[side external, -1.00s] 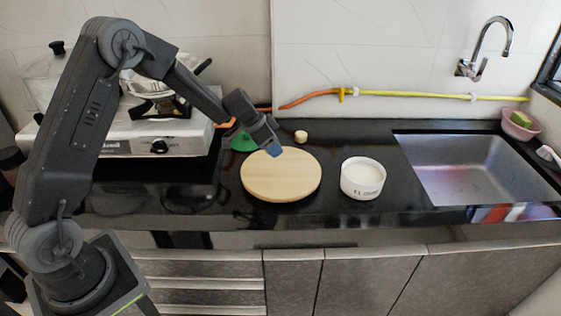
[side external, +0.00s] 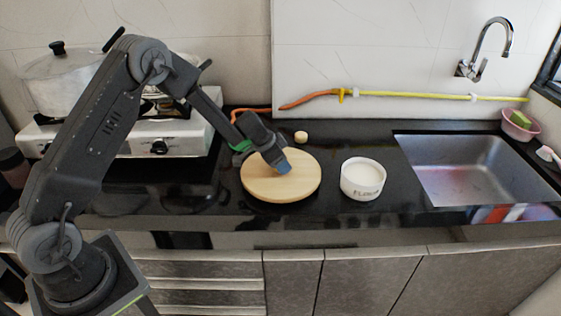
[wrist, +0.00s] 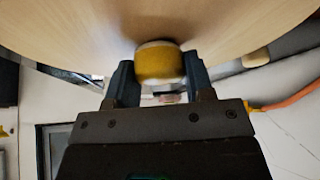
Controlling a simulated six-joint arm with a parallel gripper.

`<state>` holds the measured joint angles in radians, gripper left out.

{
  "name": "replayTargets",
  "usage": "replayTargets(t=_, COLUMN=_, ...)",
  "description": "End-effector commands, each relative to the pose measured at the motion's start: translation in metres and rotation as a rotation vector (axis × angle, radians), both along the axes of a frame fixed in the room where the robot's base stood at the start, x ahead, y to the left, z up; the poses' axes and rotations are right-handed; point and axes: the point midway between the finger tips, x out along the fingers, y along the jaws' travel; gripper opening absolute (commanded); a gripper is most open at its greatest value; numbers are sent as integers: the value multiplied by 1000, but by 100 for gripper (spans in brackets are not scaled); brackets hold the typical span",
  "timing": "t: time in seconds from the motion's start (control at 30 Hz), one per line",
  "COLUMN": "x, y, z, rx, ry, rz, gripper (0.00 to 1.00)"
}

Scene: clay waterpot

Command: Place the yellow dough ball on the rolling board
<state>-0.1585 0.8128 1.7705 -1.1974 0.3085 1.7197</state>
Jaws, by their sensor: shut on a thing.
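My gripper (wrist: 158,80) is shut on the yellow dough ball (wrist: 159,64), which sits between the two dark fingers in the wrist view. In the side view my gripper (side external: 283,167) points down at the round wooden rolling board (side external: 275,189), over its upper middle. The ball is hidden behind the fingers there. In the wrist view the board (wrist: 80,25) fills the top of the picture close to the ball, with a dark shadow beside it. I cannot tell whether the ball touches the board.
A small pale cylinder (side external: 301,137) stands behind the board. A white flour bowl (side external: 363,179) stands to its right, then the sink (side external: 470,167). A stove (side external: 150,140) with a pot (side external: 68,84) is at the left. A green object (side external: 240,146) lies behind my gripper.

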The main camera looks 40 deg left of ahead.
Motion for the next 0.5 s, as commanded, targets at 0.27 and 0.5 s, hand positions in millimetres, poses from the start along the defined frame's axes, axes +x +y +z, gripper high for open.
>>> replayTargets(t=0.27, x=0, y=0, z=-1, rx=0, ry=1, rz=-1, gripper=70)
replayTargets(t=0.5, x=0, y=0, z=-1, rx=0, ry=0, rz=-1, gripper=74)
